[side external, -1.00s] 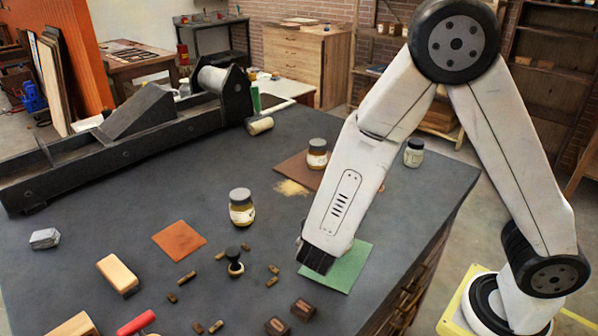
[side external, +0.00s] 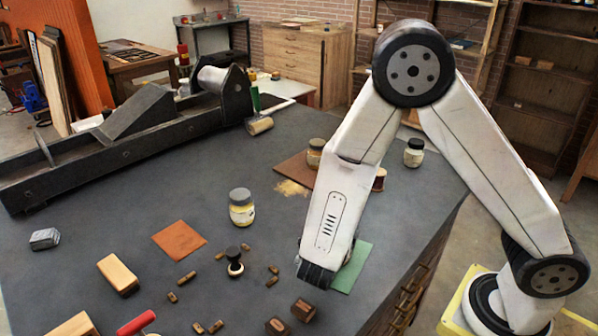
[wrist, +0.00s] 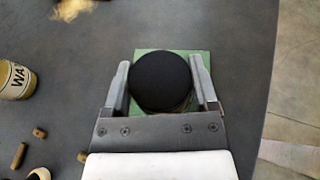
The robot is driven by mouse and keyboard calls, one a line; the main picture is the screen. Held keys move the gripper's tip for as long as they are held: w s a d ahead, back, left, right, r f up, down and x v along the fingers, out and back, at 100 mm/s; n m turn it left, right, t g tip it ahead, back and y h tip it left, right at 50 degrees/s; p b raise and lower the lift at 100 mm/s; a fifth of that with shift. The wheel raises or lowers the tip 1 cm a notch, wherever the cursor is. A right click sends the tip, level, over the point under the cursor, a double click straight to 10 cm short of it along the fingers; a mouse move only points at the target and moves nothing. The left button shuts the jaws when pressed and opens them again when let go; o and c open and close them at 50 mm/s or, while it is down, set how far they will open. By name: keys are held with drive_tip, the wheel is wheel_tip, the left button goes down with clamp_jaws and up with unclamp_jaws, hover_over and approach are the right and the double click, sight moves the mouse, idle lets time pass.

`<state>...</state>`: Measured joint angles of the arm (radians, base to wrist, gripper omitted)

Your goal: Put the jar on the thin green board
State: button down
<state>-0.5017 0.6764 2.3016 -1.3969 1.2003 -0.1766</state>
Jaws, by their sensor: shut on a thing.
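My gripper (wrist: 160,78) is shut on a round thing with a flat black top, apparently the jar (wrist: 160,80). In the wrist view it sits between the two fingers, over the thin green board (wrist: 202,60). Its body is almost wholly hidden under the black top, so I cannot tell whether it touches the board. In the side view my gripper (side external: 316,275) is low at the left edge of the green board (side external: 353,273), and my arm hides the held thing and part of the board.
A yellow-labelled jar (side external: 242,208) stands left of my gripper. Another jar (side external: 315,153) is on a brown board (side external: 291,169), and one (side external: 413,152) is near the far right edge.

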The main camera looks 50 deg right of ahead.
unclamp_jaws()
drive_tip(key=shift+r, duration=0.2)
drive_tip(key=v, duration=1.2)
drive_tip(key=shift+f, duration=0.1)
idle(0.4)
drive_tip(key=s+d+f+m+g+y, duration=0.35)
drive_tip(key=d+m+g+y, duration=0.3)
drive_tip(key=m, duration=0.55)
drive_tip(key=w+d+r+m+t+y, duration=0.1)
drive_tip(key=m+y, duration=0.1)
drive_tip(key=m, duration=0.1)
drive_tip(key=w+d+r+m+t+y, duration=0.1)
drive_tip(key=m+y, duration=0.1)
drive_tip(key=m, duration=0.2)
drive_tip(key=w+d+r+m+t+y, duration=0.1)
drive_tip(key=m+t+y, duration=0.1)
drive_tip(key=m, duration=0.1)
drive_tip(key=shift+d+r+m, duration=0.2)
drive_tip(key=shift+m, duration=0.1)
